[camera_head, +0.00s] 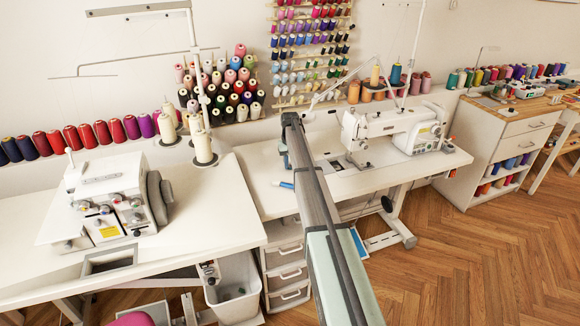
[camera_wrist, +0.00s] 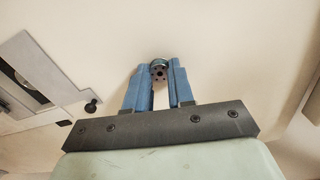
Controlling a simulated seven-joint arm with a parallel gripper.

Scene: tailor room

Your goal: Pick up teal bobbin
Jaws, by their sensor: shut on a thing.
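In the wrist view, my gripper (camera_wrist: 158,76) has its two blue fingers closed on the small round teal bobbin (camera_wrist: 159,64). The bobbin has a dark, holed face turned to the camera and a teal rim at the top. It sits between the fingertips over a pale surface; I cannot tell whether it touches that surface. In the head view, my arm reaches across the middle white sewing table (camera_head: 258,178) and hides the bobbin and most of the gripper.
A white sewing machine (camera_head: 385,130) stands to the right of my arm. A small blue item (camera_head: 284,185) lies left of it. A serger (camera_head: 108,195) stands on the left table. Thread cones (camera_head: 222,90) line the wall. The table's front left area is clear.

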